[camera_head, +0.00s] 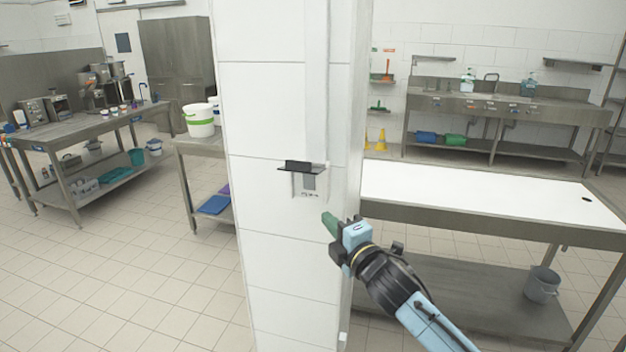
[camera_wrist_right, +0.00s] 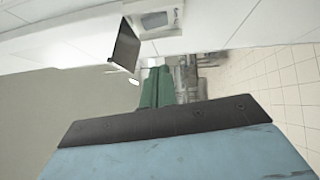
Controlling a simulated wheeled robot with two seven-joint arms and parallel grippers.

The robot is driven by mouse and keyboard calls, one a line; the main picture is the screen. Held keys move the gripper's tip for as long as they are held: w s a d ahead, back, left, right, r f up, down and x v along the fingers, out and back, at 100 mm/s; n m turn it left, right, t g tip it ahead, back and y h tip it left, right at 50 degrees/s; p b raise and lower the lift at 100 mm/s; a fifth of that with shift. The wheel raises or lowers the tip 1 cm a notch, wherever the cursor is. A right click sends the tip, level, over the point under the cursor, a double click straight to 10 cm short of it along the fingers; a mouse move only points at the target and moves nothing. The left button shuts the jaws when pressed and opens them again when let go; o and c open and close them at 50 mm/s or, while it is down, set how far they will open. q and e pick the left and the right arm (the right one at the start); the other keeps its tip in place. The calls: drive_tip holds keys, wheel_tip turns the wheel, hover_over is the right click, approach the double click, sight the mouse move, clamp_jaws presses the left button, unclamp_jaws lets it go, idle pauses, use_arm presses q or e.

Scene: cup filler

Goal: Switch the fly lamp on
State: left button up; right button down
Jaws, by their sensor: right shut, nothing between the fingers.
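A light grey switch box (camera_head: 307,186) is mounted on the white tiled pillar, with a dark flap (camera_head: 302,166) jutting out above its face. The right wrist view shows the box (camera_wrist_right: 160,20) at the top, seen sideways, with the dark flap (camera_wrist_right: 126,46) beside it. My right gripper (camera_head: 329,219) is just below and to the right of the box, apart from it. Its green fingers (camera_wrist_right: 156,88) are closed together and empty. I cannot tell the switch's position, and I cannot pick out the fly lamp. My left gripper is not in view.
The pillar (camera_head: 285,100) fills the middle of the view. A white-topped table (camera_head: 470,194) stands right of it, with a grey bucket (camera_head: 542,284) on its lower shelf. A steel table with white tubs (camera_head: 199,120) stands at left. The floor at left is clear.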

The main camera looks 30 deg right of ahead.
drive_tip(key=shift+a+r, duration=0.1)
drive_tip(key=shift+r, duration=0.55)
drive_tip(key=p, duration=0.1)
approach(304, 176)
drive_tip(key=w+a, duration=0.2)
drive_tip(key=w, duration=0.1)
drive_tip(key=shift+w+d+r+p, duration=0.1)
drive_tip(key=shift+w+d+p, duration=0.3)
drive_tip(key=shift+w+d, duration=0.9)
